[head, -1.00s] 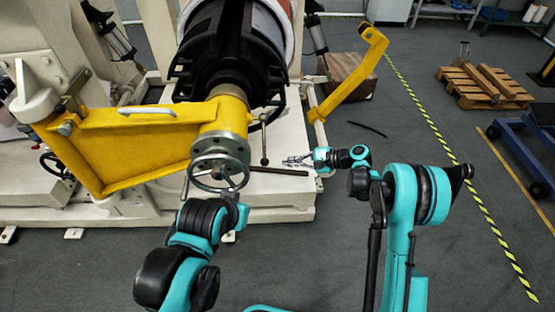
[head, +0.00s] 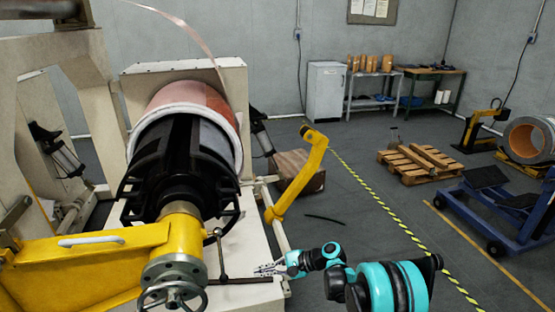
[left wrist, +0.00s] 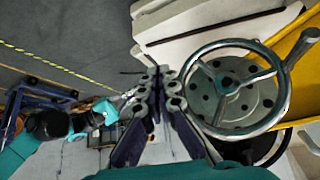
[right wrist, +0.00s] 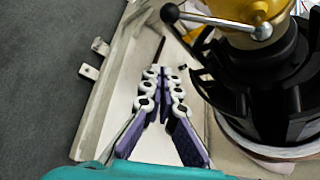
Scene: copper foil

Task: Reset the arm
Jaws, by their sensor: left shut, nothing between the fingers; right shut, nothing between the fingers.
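My right gripper (head: 270,268) reaches in front of the machine's white base in the head view, at the end of my teal and black right arm. In the right wrist view its fingers (right wrist: 163,72) are together with nothing between them, beside a lever with a black ball end (right wrist: 170,13). My left gripper is outside the head view. In the left wrist view its fingers (left wrist: 160,72) are shut and empty, just left of the metal handwheel (left wrist: 192,88). The handwheel also shows in the head view (head: 172,297) at the bottom left. No contact with the handwheel is clear.
The machine's yellow arm (head: 85,262), black reel core (head: 180,160) and copper foil roll (head: 190,95) fill the left side. A yellow crank arm (head: 300,180) stands beyond my right gripper. A pallet (head: 420,165) and blue cart (head: 495,215) stand right. Open floor lies between.

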